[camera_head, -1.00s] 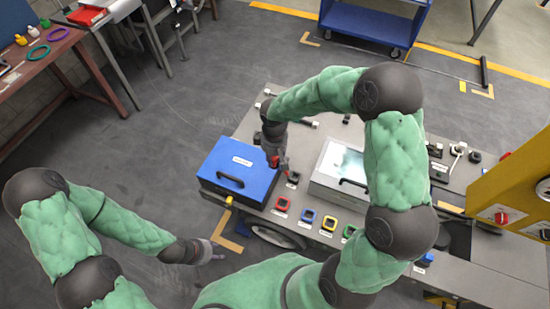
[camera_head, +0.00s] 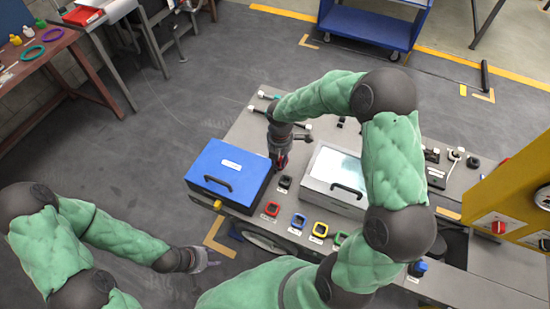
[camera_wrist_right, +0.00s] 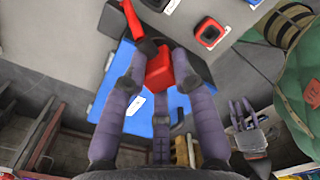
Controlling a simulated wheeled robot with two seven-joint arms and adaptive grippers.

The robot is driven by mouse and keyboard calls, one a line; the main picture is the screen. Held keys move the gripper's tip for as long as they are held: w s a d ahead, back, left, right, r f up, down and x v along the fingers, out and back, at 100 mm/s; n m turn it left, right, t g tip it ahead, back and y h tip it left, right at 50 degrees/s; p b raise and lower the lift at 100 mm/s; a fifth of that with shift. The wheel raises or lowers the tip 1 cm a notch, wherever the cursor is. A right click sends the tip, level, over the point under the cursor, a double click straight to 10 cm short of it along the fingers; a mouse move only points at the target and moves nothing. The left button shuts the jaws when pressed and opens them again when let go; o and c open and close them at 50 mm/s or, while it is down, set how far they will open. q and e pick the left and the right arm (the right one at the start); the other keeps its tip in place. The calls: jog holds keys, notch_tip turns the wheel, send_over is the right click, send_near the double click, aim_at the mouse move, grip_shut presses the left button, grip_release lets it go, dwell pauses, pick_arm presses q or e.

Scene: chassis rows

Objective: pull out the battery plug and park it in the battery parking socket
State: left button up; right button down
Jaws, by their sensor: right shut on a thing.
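My right gripper (camera_head: 279,162) is shut on a red plug (camera_wrist_right: 160,70), between the blue box and the grey case. In the right wrist view its purple fingers close around the red block, and a black part lies beside it. Whether the plug sits in a socket is hidden. A black socket (camera_head: 285,182) is just in front of the gripper, and a red-rimmed socket (camera_head: 271,208) nearer the bench's front edge also shows in the wrist view (camera_wrist_right: 209,33). Which is the parking socket cannot be read. My left gripper (camera_head: 208,259) is empty, fingers apart, off the bench.
The blue box (camera_head: 221,192) stands left of the gripper and the grey case (camera_head: 322,190) right of it. Blue (camera_head: 299,221), yellow (camera_head: 319,230) and green (camera_head: 340,238) sockets line the front edge. A yellow machine (camera_head: 510,210) stands at the right.

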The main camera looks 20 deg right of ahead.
jog(key=d+f+n+b, duration=0.1)
jog(key=f+n+b, duration=0.2)
jog(key=d+f+n+b, duration=0.1)
jog(key=f+n+b, duration=0.2)
jog(key=f, duration=0.1)
jog(key=d+f+n+b, duration=0.1)
jog(key=f+n+b, duration=0.2)
jog(key=f, duration=0.1)
jog(key=shift+s+f, duration=0.1)
jog(key=shift+f, duration=0.05)
dwell(0.3)
jog(key=shift+p, duration=0.65)
dwell(0.9)
jog(key=shift+f+b, duration=0.75)
jog(key=shift+f, duration=0.5)
dwell(0.3)
jog(key=c, duration=0.9)
grip_release()
